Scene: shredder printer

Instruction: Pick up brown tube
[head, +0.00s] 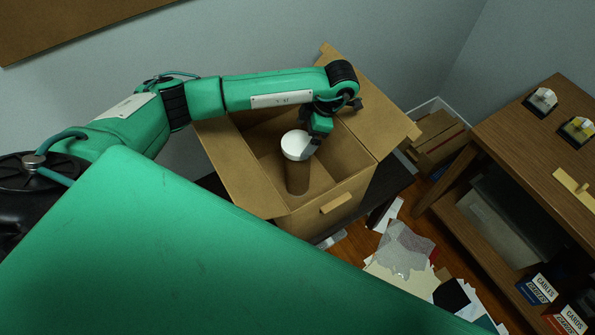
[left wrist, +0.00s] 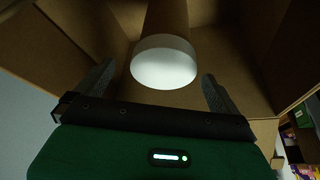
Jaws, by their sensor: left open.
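The brown tube (head: 298,180) with a white cap (head: 296,146) stands inside an open cardboard box (head: 335,208). My left gripper (head: 314,143) reaches down into the box at the tube's capped end. In the left wrist view the white cap (left wrist: 164,62) lies between the two open fingers of the left gripper (left wrist: 160,85), with a visible gap on each side. The brown body of the tube (left wrist: 167,18) runs away beyond the cap. The tube's lower end is hard to make out in the dark box. My right gripper is not in view.
The box stands on a dark bench (head: 385,190) against the wall, its flaps spread open. A wooden desk (head: 510,125) with small items is at the right. Papers and a grey bag (head: 405,250) litter the floor. Small cartons (head: 538,288) sit at lower right.

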